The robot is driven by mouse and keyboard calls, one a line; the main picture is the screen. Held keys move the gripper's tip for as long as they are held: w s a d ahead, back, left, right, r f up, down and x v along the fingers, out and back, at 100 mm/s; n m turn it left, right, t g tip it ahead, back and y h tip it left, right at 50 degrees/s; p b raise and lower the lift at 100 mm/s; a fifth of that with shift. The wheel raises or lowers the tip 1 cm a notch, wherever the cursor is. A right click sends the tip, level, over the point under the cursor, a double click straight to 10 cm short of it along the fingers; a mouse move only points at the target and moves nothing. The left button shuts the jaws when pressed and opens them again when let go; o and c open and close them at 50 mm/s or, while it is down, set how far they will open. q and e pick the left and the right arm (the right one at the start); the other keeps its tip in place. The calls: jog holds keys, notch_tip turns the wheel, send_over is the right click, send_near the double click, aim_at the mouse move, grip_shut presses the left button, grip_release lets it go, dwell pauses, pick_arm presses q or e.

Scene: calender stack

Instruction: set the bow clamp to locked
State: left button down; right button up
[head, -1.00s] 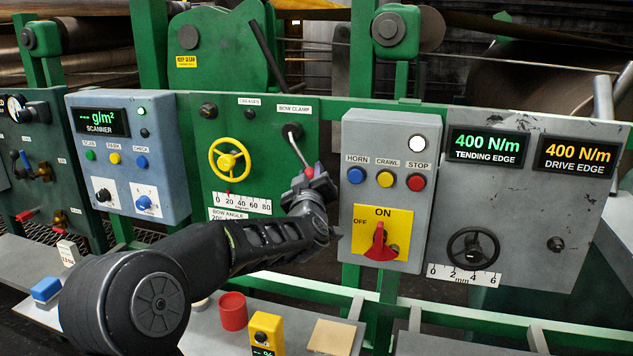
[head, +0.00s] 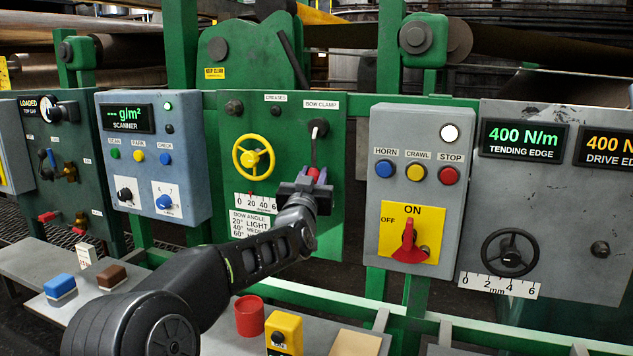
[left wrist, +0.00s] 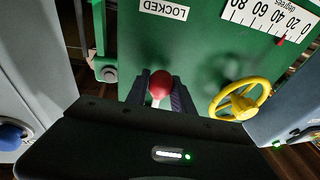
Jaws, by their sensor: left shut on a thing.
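The bow clamp is a thin lever (head: 316,148) under the "BOW CLAMP" label on the green panel (head: 226,130). It hangs down from a dark pivot (head: 317,128) and ends in a red knob (head: 314,173). My left gripper (head: 312,178) is at the lever's lower end, its fingers shut on the red knob. In the left wrist view the red knob (left wrist: 160,84) sits between the two dark fingers (left wrist: 158,92). A "LOCKED" label (left wrist: 165,9) shows on the green panel there. My right gripper is not in view.
A yellow handwheel (head: 253,157) is left of the lever, with an angle scale below it. A grey box with buttons and a red switch (head: 410,242) stands close to the right of my gripper. A red cylinder (head: 250,316) and a yellow device (head: 285,334) are on the shelf below.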

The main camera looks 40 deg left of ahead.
pick_arm(q)
jog(key=shift+a, duration=0.1)
jog(key=c, duration=1.1)
grip_release()
jog(key=shift+s, duration=0.1)
jog(key=b+v, duration=0.1)
jog(key=v, duration=0.6)
jog(key=shift+s+d, duration=0.2)
jog(key=shift+d, duration=0.05)
